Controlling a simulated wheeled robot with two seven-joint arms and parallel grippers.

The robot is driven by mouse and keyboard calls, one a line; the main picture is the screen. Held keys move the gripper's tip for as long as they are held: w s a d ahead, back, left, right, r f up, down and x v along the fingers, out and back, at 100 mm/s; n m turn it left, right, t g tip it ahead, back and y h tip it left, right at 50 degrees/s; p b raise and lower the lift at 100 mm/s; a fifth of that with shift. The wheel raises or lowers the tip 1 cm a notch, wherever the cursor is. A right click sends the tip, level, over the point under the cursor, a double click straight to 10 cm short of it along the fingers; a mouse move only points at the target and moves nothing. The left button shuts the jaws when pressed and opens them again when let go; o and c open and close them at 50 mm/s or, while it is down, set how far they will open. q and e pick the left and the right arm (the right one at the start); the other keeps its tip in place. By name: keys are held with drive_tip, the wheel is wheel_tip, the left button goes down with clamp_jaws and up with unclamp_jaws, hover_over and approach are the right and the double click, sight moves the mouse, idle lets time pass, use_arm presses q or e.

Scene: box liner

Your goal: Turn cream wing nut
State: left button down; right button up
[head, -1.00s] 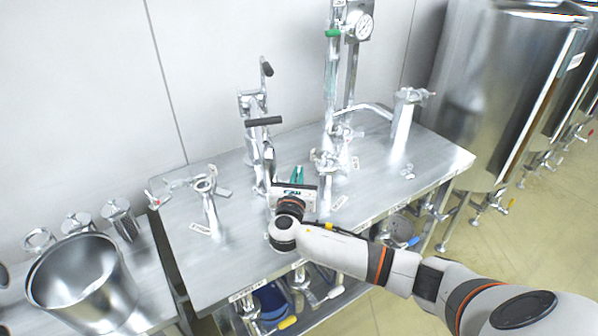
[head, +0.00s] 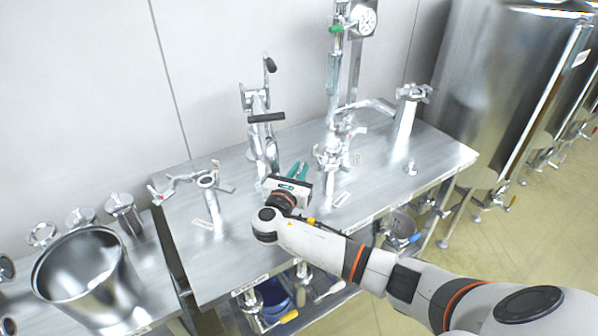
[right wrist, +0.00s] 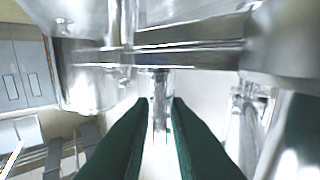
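My right gripper (head: 299,169) reaches over the steel table from the front, its green fingers pointing toward the back between two upright metal fittings. In the right wrist view its two dark green fingers (right wrist: 160,103) stand apart. A narrow metal wing-like piece (right wrist: 160,95) shows in the gap between the fingertips; I cannot tell whether they touch it. Clamped fittings stand at left (head: 208,182), centre right (head: 328,157) and back right (head: 412,94). Small labels lie by some, but I cannot read which is cream. My left gripper is not in view.
A lever-handled machine (head: 262,130) stands just left of my right gripper, and a gauge column (head: 350,60) behind it. The steel table (head: 236,238) is bare at its front left. A metal bucket (head: 85,270) stands left, large tanks (head: 505,95) right.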

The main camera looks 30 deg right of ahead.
drive_tip(key=shift+o, duration=1)
drive_tip(key=shift+s+a, duration=0.1)
drive_tip(key=shift+a, duration=0.1)
drive_tip(key=b+v, duration=0.1)
drive_tip(key=v, duration=1)
drive_tip(key=shift+s+a+b, duration=0.2)
drive_tip(key=shift+a+b, duration=0.05)
drive_tip(key=shift+b, duration=0.15)
